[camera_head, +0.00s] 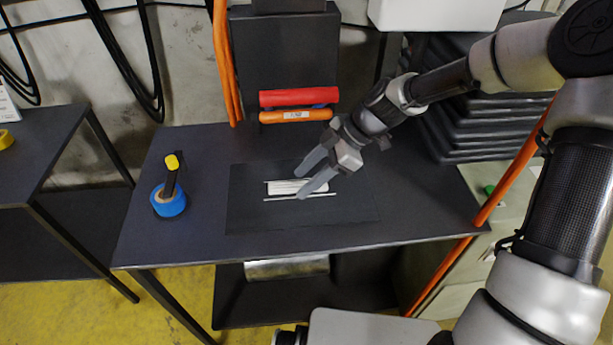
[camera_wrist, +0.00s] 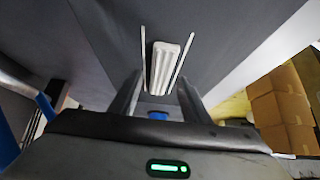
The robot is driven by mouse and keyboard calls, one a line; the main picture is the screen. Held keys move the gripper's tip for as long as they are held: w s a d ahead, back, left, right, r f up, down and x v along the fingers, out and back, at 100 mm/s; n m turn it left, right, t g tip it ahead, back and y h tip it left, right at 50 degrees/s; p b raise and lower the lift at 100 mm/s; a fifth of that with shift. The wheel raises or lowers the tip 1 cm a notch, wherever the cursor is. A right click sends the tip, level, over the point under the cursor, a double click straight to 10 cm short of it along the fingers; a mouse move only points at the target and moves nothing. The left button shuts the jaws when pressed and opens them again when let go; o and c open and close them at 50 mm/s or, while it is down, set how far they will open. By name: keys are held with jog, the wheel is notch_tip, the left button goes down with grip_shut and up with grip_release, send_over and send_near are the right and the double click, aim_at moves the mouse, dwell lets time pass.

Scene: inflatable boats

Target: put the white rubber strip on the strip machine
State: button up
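The white rubber strip (camera_head: 284,187) lies on a dark mat (camera_head: 245,213) on the table, between two thin pale rods (camera_head: 283,200). In the wrist view the strip (camera_wrist: 163,65) shows a ribbed surface and points away from me, with a rod on each side. My gripper (camera_head: 300,184) is open, its fingers spread at either side of the strip. I cannot tell whether they touch it or are just above it. No part is clearly marked as the strip machine; a dark upright unit (camera_head: 285,55) stands at the back, with red and orange rolls at its foot.
A blue tape roll (camera_head: 168,204) with a yellow-ended tool stands at the table's left. Black stacked material (camera_head: 475,110) and an orange pole (camera_head: 515,180) are at the right.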

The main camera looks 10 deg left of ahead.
jog(key=p+v, duration=0.1)
jog(key=v, duration=1.1)
jog(key=shift+p, duration=0.4)
jog(key=shift+r, duration=0.1)
dwell(0.5)
